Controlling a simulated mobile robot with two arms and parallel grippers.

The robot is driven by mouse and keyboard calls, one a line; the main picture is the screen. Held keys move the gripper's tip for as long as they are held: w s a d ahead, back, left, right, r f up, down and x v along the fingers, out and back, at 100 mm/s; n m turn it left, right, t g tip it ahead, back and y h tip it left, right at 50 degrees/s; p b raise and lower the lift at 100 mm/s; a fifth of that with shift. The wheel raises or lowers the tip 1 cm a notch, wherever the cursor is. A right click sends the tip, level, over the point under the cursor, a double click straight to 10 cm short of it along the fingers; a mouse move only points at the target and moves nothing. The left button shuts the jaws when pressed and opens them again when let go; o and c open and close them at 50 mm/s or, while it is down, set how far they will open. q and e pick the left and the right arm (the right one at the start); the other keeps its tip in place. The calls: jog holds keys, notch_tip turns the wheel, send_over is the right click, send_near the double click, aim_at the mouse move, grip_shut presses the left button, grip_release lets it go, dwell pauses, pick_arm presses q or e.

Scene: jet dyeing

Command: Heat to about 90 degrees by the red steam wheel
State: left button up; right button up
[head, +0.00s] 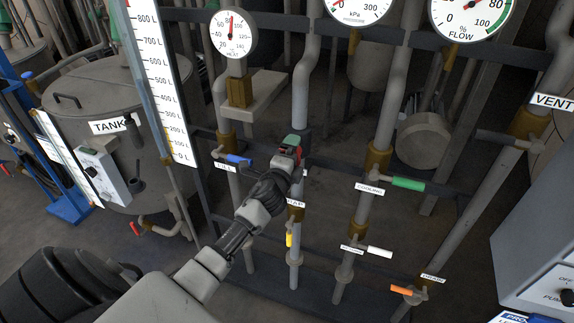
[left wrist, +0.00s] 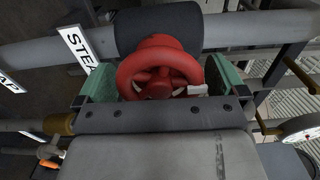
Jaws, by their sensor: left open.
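The red steam wheel (left wrist: 158,72) sits between the two green finger pads of my left gripper (left wrist: 162,88) in the left wrist view. The fingers are open, one on each side of the wheel; whether they touch its rim I cannot tell. In the head view my left gripper (head: 290,149) covers most of the wheel, and only a little red shows. A tag reading STEAM (left wrist: 78,48), partly cut off, hangs beside the wheel. The round heat gauge (head: 234,38) is at the upper left; its red needle points almost straight up, near 80. My right gripper is not in view.
Close to my left arm are a blue-handled fill valve (head: 238,160) and a yellow trap handle (head: 289,240). A green cooling handle (head: 408,183), a white handle (head: 380,253) and an orange drain handle (head: 401,289) lie to the right. A grey control box (head: 535,240) stands at the right edge.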

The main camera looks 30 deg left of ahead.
pick_arm(q)
jog(key=b+v, duration=0.1)
jog(key=v, duration=0.9)
jog(key=shift+s, duration=0.1)
jog(key=s+d+f+n+g+h, duration=0.1)
jog(key=s+f+n+g, duration=0.2)
jog(key=f, duration=0.9)
jog(key=s+d+f+n+g+h, duration=0.1)
jog(key=s+f+g, duration=0.2)
jog(key=s+f, duration=0.55)
jog(key=s+d+f+n+g+h, duration=0.1)
jog(key=s+d+f+n+g, duration=0.15)
jog(key=f, duration=1.15)
jog(key=s+d+f+n+g, duration=0.2)
jog(key=s+f, duration=0.3)
jog(key=s, duration=0.5)
jog(key=s+d+f+n+g+h, duration=0.1)
jog(key=s+d+f+n+g, duration=0.1)
jog(key=s+f, duration=0.4)
jog(key=s+d+f+n+g, duration=0.2)
jog(key=s+f+g, duration=0.2)
jog(key=s, duration=1)
notch_tip(320, 180, down, 2)
jog(key=shift+d+f, duration=0.1)
jog(key=shift+d, duration=0.2)
jog(key=shift+w+n, duration=0.1)
jog(key=shift+n, duration=0.15)
